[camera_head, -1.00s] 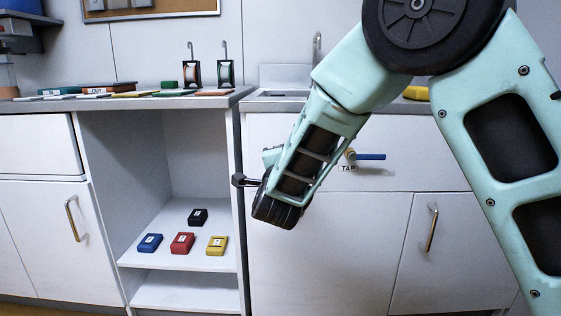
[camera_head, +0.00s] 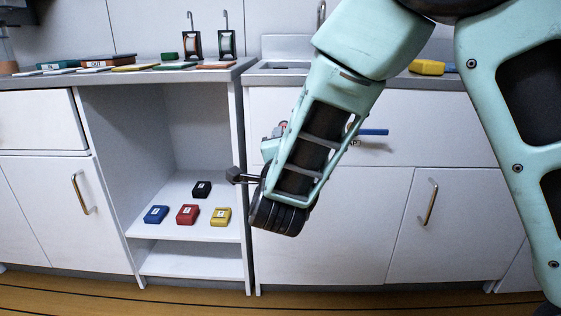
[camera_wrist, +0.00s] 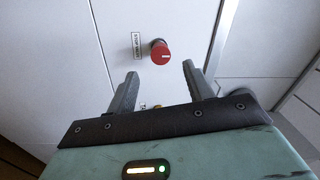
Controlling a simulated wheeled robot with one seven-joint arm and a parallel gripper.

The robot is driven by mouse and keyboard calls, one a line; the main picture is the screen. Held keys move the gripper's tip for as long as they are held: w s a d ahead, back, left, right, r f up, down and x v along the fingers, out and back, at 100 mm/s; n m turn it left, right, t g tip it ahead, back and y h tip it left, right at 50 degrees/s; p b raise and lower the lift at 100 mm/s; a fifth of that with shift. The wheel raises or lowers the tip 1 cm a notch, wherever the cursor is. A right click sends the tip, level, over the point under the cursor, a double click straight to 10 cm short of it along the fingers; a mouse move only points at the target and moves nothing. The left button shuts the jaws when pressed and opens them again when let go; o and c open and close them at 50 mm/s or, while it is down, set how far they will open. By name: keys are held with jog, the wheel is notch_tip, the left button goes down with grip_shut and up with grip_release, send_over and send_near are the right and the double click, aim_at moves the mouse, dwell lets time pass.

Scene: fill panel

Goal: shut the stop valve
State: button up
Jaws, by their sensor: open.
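The stop valve is a red round knob (camera_wrist: 160,52) on a white panel in the wrist view, with a pale bar mark on its face. A small printed label (camera_wrist: 137,45) sits left of it. My gripper (camera_wrist: 160,73) is open and empty. Its two fingers point towards the knob, which appears just beyond and between the fingertips, apart from both. In the head view my gripper (camera_head: 250,170) is in front of the sink cabinet, and a small bit of red (camera_head: 283,127) shows behind my arm; the rest is hidden.
A blue tap handle (camera_head: 373,132) sticks out right of my forearm. An open shelf (camera_head: 180,228) at left holds blue, red, yellow and black boxes. The counter (camera_head: 120,78) carries books and small stands. A yellow block (camera_head: 427,67) lies at right. Cabinet handles (camera_head: 430,203) protrude.

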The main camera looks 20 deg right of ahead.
jog(key=p+v, duration=0.1)
jog(key=v, duration=0.8)
jog(key=shift+s, duration=0.3)
